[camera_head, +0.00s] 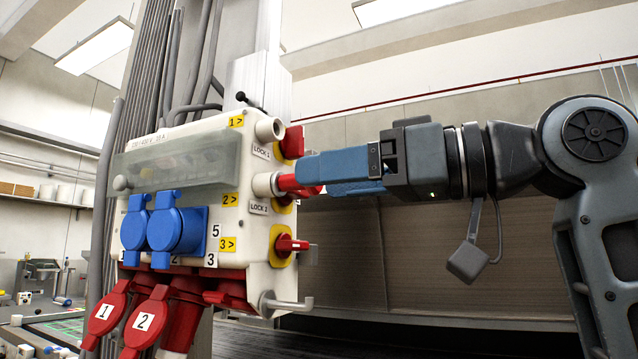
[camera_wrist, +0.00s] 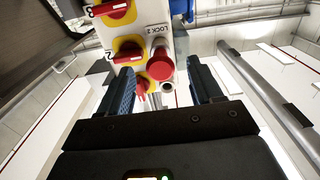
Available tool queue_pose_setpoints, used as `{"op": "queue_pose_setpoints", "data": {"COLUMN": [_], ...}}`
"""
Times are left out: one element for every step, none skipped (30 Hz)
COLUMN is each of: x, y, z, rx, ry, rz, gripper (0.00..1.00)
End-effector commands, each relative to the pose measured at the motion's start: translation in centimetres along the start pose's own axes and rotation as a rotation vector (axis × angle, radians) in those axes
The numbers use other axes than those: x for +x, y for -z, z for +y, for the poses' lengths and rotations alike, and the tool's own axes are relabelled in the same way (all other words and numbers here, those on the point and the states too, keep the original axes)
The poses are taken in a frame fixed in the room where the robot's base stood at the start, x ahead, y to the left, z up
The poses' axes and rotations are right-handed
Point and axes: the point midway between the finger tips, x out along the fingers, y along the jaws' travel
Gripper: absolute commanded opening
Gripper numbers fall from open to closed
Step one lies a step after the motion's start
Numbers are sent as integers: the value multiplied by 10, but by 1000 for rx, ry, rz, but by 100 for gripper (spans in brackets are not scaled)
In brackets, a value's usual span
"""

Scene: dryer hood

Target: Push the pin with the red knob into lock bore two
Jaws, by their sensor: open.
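The red knob (camera_head: 287,182) sits at the white collar of lock bore two (camera_head: 263,185), on the side of the white box by the LOCK 2 label (camera_head: 258,208). The pin's shaft is hidden, so its depth cannot be told. The red knob also shows in the wrist view (camera_wrist: 160,66), below the LOCK 2 label. My gripper (camera_head: 299,170) reaches in from the right with blue fingers, partly covering the knob's surroundings. In the wrist view my gripper (camera_wrist: 160,70) is open, with one finger either side of the red knob and gaps between.
The white box (camera_head: 225,150) carries red rotary switches on yellow plates, one above (camera_head: 292,143) and one below (camera_head: 285,245). An empty-looking lock bore one (camera_head: 269,129) is above.

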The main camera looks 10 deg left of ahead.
Motion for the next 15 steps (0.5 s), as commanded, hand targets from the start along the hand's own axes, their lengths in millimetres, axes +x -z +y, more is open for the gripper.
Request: {"op": "queue_pose_setpoints", "data": {"x": [-9,-14,-21,-26,-30,-36,-39,-42,-46,-48,-50,-51,-52,-53,-53], "y": [-2,-2,-2,-2,-2,-2,-2,-2,-2,-1,-1,-1,-1,0,0], "z": [1,1,1,0,0,1,1,0,0,0,0,0,0,0,0], "rx": [-2,-2,-2,-2,-1,0,0,0,0,0,-1,-1,-1,-1,-1], "ry": [-3,-2,-3,-3,-2,-2,-2,-1,0,0,0,0,0,0,0], "rz": [2,1,1,1,1,1,1,0,0,0,0,0,0,0,0], "gripper": [65,65,65,65,65,65,65,65,65,65,65,65,65,65,65]}}
